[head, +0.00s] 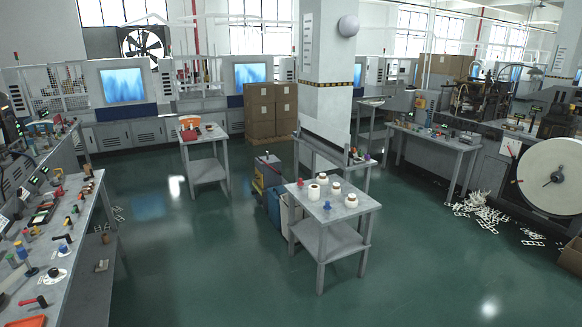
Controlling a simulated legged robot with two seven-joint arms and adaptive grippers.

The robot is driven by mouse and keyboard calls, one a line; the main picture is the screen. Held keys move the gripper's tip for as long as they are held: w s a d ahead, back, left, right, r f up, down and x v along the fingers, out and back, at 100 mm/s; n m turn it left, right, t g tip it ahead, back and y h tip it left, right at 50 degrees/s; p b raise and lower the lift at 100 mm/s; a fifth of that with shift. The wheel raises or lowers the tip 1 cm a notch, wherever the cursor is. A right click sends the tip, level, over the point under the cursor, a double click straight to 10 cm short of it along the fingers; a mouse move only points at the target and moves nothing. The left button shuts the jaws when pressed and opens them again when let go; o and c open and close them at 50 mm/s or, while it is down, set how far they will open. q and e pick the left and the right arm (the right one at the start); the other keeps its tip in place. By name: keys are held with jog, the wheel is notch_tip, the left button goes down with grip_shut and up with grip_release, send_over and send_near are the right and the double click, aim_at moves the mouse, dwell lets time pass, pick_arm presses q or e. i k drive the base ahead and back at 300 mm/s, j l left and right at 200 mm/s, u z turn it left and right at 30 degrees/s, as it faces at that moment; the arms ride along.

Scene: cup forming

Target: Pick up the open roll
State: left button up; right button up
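Several small rolls stand on a grey metal table (333,212) in the middle of the view. One roll (314,192) at the left of the group looks white all over, with a dark spot on top. The other rolls (351,201) are white with brownish tops. They are too small in the picture to tell for sure which one is open. Neither of my grippers is in view, and nothing touches the rolls.
A workbench (75,275) with tools runs along the left. Brown boxes (272,112) and a white pillar (325,70) stand behind. White scraps (482,212) litter the right floor. Green floor (190,270) in front is clear.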

aim_at(314, 193)
jog(key=i, duration=2.4)
